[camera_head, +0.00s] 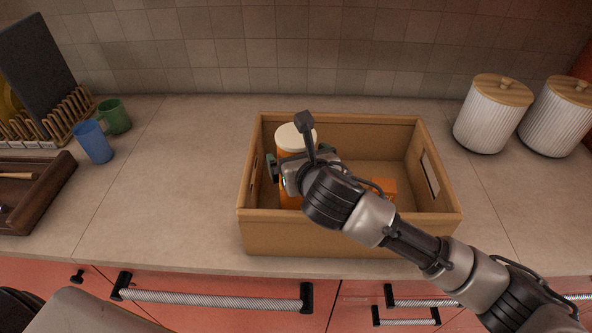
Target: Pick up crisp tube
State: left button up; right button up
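The crisp tube (287,142) is orange with a white lid and stands upright in the left part of a brown open box (350,240). My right gripper (298,165) reaches in from the right and is at the tube, over its upper part. The gripper and wrist cover much of the tube, and the fingertips are largely hidden. I cannot tell whether the fingers touch the tube or are closed on it. My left gripper is not in view.
A small orange item (385,186) lies in the box, partly behind my arm. Two white canisters with wooden lids (490,118) stand at the right. A blue mug (94,143), a green mug (115,117), a dish rack (62,115) and a wooden tray (62,180) are at the left.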

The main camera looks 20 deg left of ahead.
jog(key=shift+w+a+f, duration=0.2)
jog(key=shift+w+a, duration=0.05)
jog(key=shift+w, duration=0.1)
jog(key=shift+c, duration=0.2)
jog(key=c, duration=1.2)
jog(key=shift+r, duration=0.1)
jog(key=shift+c, duration=0.2)
